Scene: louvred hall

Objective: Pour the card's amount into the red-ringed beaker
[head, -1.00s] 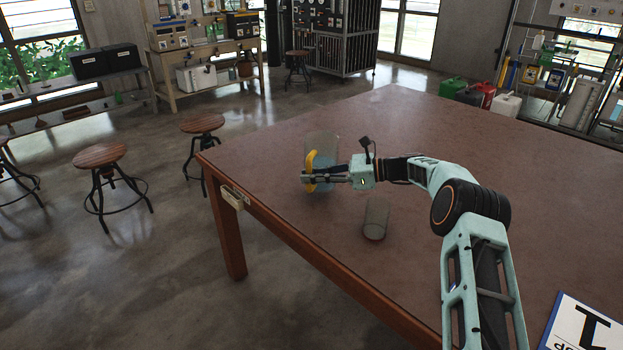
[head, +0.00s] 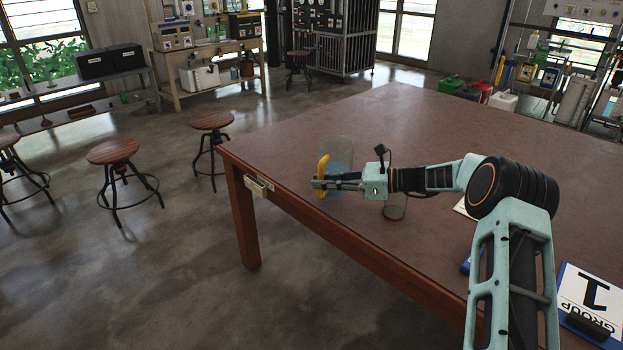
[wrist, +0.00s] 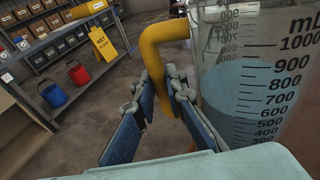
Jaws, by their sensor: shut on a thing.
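My gripper (head: 322,184) is shut on the yellow handle of a clear measuring jug (head: 338,152) near the table's left edge. The handle shows between my fingers in the wrist view, and the jug (wrist: 270,50) there carries a black mL scale and holds bluish liquid, its surface near the 800 to 900 marks. The jug looks upright. A small clear beaker (head: 396,210) stands on the table to the right of the jug, partly hidden by my arm. I cannot make out a red ring on it. A white card (head: 465,207) is mostly hidden behind my arm.
The brown table (head: 300,150) has wide free room at the back. A small white box (head: 258,187) is on the table's side edge. Stools stand left.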

